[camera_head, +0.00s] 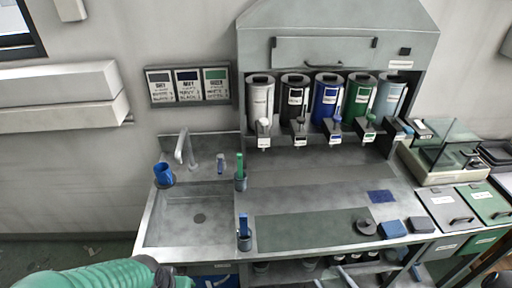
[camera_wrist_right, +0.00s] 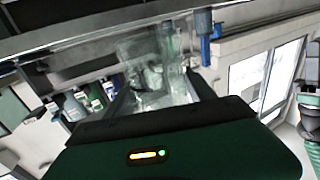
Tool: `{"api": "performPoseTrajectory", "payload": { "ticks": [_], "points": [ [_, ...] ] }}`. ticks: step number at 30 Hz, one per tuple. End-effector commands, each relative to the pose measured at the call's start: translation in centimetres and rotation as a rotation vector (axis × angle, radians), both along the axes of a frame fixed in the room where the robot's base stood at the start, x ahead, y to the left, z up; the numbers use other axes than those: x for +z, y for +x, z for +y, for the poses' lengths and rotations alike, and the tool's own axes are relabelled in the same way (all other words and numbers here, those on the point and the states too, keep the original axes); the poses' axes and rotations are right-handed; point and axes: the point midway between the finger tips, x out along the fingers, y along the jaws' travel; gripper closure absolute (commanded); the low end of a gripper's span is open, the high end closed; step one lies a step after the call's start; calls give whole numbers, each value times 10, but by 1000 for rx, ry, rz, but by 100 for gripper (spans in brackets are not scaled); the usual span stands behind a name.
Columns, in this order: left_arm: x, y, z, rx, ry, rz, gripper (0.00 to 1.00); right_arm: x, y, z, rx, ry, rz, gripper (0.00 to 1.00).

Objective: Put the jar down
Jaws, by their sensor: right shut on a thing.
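A clear, see-through jar (camera_wrist_right: 150,68) shows faintly in the right wrist view, just beyond the dark body of my right gripper (camera_wrist_right: 160,112). The gripper is shut on it; its fingertips are hard to make out. The jar's base and what lies under it cannot be told. In the head view only a dark part, likely of my right arm, shows at the bottom right corner, and the jar cannot be made out. My green left arm comes in at the bottom left; its fingers are out of view.
A steel counter (camera_head: 290,178) has a sink (camera_head: 168,221) with a blue cup (camera_head: 164,174) on its rim. A dark green mat (camera_head: 285,230) lies bare on the counter. A round dark lid (camera_head: 366,226) and blue pads (camera_head: 394,229) are right of it. Several dispensers (camera_head: 327,100) stand behind.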

Motion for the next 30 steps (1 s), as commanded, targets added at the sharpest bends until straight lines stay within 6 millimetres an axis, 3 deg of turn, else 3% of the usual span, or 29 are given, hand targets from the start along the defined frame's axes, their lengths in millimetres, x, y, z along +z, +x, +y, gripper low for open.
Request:
{"api": "performPoseTrajectory", "payload": {
  "ticks": [7, 15, 18, 22, 30],
  "points": [
    [0, 0, 0, 0, 0, 0, 64, -7, 28, 16, 29, 3, -3, 99],
    [0, 0, 0, 0, 0, 0, 64, 33, 88, 19, -243, 6, -5, 99],
    [0, 0, 0, 0, 0, 0, 64, 44, 100, 19, -354, 6, -4, 99],
    [0, 0, 0, 0, 0, 0, 64, 52, 105, 18, -440, 4, -6, 99],
    [0, 0, 0, 0, 0, 0, 64, 51, 106, 19, -450, -3, -5, 99]
  ]
}}
